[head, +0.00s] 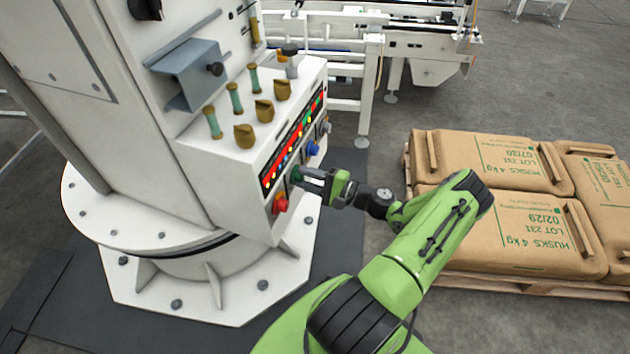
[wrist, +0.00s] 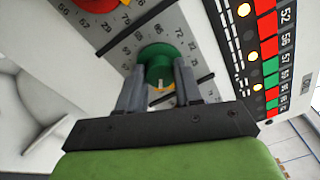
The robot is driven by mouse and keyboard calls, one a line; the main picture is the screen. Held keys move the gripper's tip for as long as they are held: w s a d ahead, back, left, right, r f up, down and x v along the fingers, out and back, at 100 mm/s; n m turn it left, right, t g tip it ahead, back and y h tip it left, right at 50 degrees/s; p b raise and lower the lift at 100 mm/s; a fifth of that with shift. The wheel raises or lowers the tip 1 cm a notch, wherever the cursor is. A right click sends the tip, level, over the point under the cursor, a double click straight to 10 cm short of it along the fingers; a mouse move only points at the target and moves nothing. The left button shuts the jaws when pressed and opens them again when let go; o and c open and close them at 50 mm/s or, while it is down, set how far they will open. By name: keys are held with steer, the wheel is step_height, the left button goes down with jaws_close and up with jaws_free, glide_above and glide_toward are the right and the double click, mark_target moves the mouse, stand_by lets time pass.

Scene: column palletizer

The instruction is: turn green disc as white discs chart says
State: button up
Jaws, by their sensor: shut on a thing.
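The green disc (wrist: 158,54) is a round knob on the grey numbered panel of the white machine, and my gripper (wrist: 160,85) is shut on it, one finger on each side. In the head view the green disc (head: 296,174) shows at the fingertips of my gripper (head: 303,176). A pale mark shows on the knob between the fingers in the wrist view. Numbers are printed around the knob, partly hidden by my fingers. The chart strip (wrist: 272,60) beside it carries red and green cells with numbers and lit white or yellow discs; it also shows in the head view (head: 293,140).
A red knob (head: 280,203) and a blue knob (head: 312,149) sit on either side of the green one. Levers and brass handles (head: 244,136) stand on the ledge above. Sacks (head: 490,160) lie on a pallet at the right.

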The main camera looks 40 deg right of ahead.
steer(key=shift+d+r+n, duration=0.1)
steer(key=shift+r+n, duration=0.15)
steer(key=shift+n, duration=0.05)
stand_by(0.4)
steer(key=o, duration=1)
steer(key=shift+o, duration=0.2)
steer(key=shift+f, duration=0.1)
steer(key=shift+s+d, duration=0.1)
steer(key=shift+s, duration=0.1)
steer(key=p+v, duration=0.1)
steer(key=v, duration=1.4)
steer(key=shift+s, duration=0.2)
